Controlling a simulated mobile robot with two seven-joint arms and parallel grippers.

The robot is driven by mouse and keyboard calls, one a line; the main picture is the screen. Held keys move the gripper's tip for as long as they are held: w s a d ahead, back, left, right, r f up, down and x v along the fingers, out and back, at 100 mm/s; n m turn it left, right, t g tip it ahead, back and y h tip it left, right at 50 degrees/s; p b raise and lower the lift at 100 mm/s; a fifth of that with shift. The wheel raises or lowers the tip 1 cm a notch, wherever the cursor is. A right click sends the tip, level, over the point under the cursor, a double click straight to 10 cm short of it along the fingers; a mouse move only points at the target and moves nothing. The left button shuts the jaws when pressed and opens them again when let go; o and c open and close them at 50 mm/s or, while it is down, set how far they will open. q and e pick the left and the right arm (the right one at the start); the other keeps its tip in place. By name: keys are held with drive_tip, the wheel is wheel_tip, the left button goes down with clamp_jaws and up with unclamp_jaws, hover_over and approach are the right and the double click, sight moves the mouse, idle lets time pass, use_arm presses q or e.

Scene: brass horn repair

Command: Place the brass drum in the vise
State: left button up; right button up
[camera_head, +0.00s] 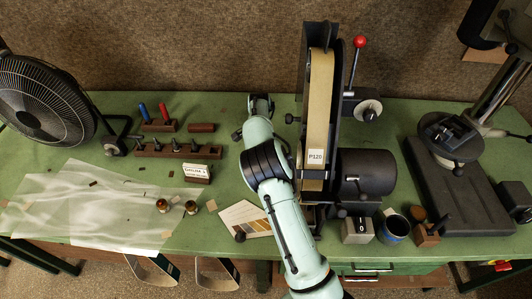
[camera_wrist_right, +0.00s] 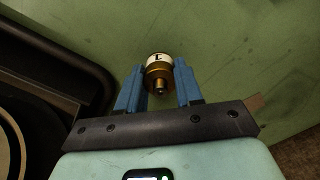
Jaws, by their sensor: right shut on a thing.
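My right gripper (camera_wrist_right: 160,78) shows in the right wrist view with its two blue fingers on either side of a small brass drum (camera_wrist_right: 158,79) with a white, dark-marked band. It is shut on this drum, above the green bench top. In the head view my right arm reaches up from the bottom to the back of the bench, left of the belt sander; its fingers and the drum are hidden there. A small dark vise (camera_head: 449,132) appears to sit on the round table of the drill press at the right. My left gripper is not in view.
The belt sander (camera_head: 320,110) stands between my right arm and the drill press (camera_head: 460,185). A red-knobbed lever (camera_head: 359,42) rises beside it. Two small brass-and-dark pieces (camera_head: 162,205) (camera_head: 191,207) stand at the left near a clear sheet (camera_head: 95,210). A fan (camera_head: 42,100) is far left.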

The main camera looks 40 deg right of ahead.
drive_tip(key=shift+s+d+f, duration=0.2)
drive_tip(key=shift+f, duration=0.4)
drive_tip(key=shift+s+d+f, duration=0.1)
drive_tip(key=shift+s+d, duration=0.05)
drive_tip(key=shift+d, duration=0.05)
drive_tip(key=shift+w+a, duration=0.2)
drive_tip(key=shift+a, duration=0.05)
drive_tip(key=shift+f, duration=0.15)
drive_tip(key=o, duration=1.1)
drive_tip(key=shift+s, duration=0.1)
